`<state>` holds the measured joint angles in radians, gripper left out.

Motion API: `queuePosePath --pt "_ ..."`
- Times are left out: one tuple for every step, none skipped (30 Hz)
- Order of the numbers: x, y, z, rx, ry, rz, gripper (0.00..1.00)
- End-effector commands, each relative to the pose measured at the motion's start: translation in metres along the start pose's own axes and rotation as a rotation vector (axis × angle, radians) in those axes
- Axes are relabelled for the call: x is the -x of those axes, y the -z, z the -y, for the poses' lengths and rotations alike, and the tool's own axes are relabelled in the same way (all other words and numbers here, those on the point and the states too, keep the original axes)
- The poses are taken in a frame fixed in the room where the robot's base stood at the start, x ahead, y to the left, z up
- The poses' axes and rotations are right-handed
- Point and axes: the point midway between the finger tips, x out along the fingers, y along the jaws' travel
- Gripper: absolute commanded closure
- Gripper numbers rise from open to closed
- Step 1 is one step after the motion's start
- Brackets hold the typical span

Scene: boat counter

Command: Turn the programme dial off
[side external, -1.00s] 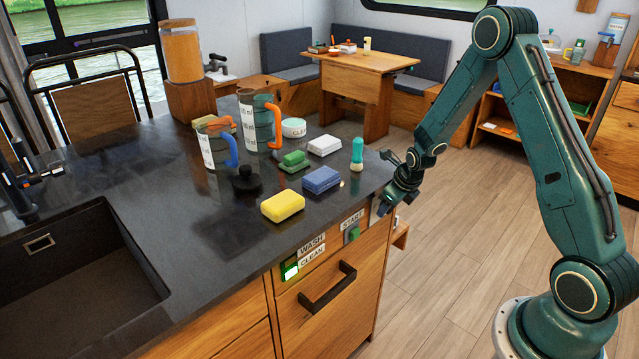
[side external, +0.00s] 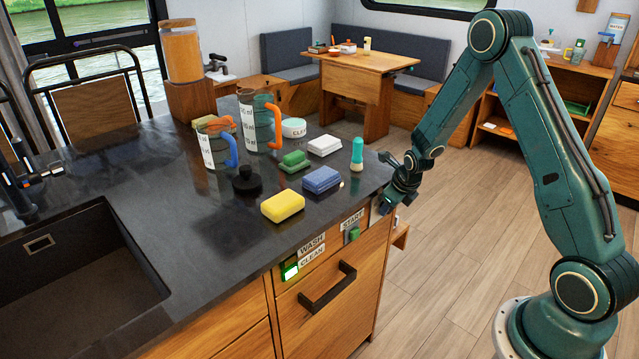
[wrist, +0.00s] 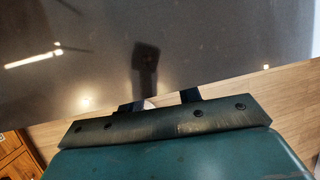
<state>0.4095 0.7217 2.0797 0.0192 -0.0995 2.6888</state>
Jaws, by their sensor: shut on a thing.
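My gripper (side external: 385,207) is at the front panel of the counter, at its right end, just right of the START label (side external: 352,219). It is shut on the programme dial, which the jaws hide in the side view, so its pointer and setting cannot be read. In the wrist view the two dark fingertips (wrist: 161,100) reach under the edge of the dark worktop (wrist: 200,45), with a small pale patch between them.
A green START button (side external: 353,235) and a lit green switch (side external: 290,271) by the WASH and CLEAN labels are on the same panel. A black drawer handle (side external: 328,287) sticks out below. A teal-topped bottle (side external: 357,154), sponges and jugs stand on the worktop above.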

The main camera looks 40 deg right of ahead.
Motion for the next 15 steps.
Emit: queuePosePath --pt "0.0002 -0.0003 -0.0008 0.006 0.01 0.0 0.89" --pt "0.0002 -0.0003 -0.0012 0.009 0.016 0.0 0.89" --pt "0.0002 -0.0001 -0.0015 0.014 0.027 -0.001 0.89" --pt "0.0002 -0.0001 -0.0018 0.018 0.036 0.0 0.89" --pt "0.0002 -0.0001 -0.0021 0.022 0.047 0.0 0.89" --pt "0.0001 -0.0001 -0.0027 0.029 0.062 -0.001 0.89" --pt "0.0001 -0.0001 -0.0031 0.034 0.074 -0.001 0.89" --pt "0.0 -0.0002 -0.0032 0.04 0.087 0.0 0.89" --pt "0.0 -0.0003 -0.0036 0.049 0.106 0.0 0.89" --pt "-0.0001 -0.0004 -0.0043 0.054 0.12 0.0 0.89" --pt "-0.0001 -0.0004 -0.0043 0.061 0.137 0.0 0.89" --pt "-0.0001 -0.0004 -0.005 0.071 0.158 0.0 0.89" --pt "-0.0002 -0.0002 -0.0054 0.077 0.174 0.0 0.89" --pt "-0.0004 -0.0002 -0.0058 0.084 0.191 0.0 0.89" --pt "-0.0006 0.0 -0.0064 0.095 0.213 -0.001 0.89"
